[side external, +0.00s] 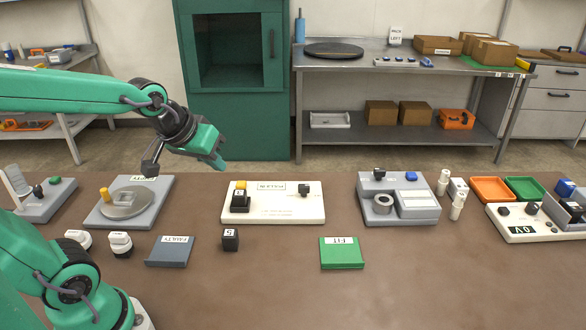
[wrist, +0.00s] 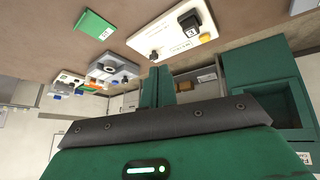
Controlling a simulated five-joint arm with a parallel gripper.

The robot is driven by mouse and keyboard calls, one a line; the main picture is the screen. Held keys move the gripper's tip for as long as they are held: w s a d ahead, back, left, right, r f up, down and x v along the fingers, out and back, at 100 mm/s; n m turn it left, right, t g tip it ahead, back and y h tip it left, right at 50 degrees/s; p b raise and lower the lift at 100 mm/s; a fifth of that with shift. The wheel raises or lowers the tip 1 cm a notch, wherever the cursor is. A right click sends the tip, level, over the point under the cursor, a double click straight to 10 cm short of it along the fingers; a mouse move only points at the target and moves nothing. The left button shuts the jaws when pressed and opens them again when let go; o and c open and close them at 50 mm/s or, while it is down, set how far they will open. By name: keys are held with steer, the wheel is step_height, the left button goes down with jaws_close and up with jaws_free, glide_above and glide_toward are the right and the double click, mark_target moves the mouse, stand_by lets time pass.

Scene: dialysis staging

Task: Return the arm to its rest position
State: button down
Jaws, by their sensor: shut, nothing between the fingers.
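My gripper (side external: 221,164) is raised above the table, at the end of the green arm reaching in from the left. It hangs over the gap between the grey plate with a round disc (side external: 127,205) and the white board (side external: 290,208). Its fingers are together and empty, clear of everything below. In the wrist view the shut fingers (wrist: 157,85) point toward the back of the room, with the table in the upper part of the picture.
The brown table holds a dark block (side external: 230,240), a FAULTY plate (side external: 170,252), a green FIT plate (side external: 342,253), a grey device (side external: 398,203) and orange (side external: 492,181) and green trays (side external: 525,181). A green cabinet (side external: 232,125) stands behind. The front of the table is mostly clear.

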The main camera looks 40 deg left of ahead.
steer(key=s+d+r+m+g, duration=0.1)
steer(key=s+d+m, duration=0.2)
steer(key=s, duration=0.6)
steer(key=shift+d+m+h, duration=0.25)
steer(key=shift+m+h, duration=0.05)
steer(key=shift+m, duration=0.2)
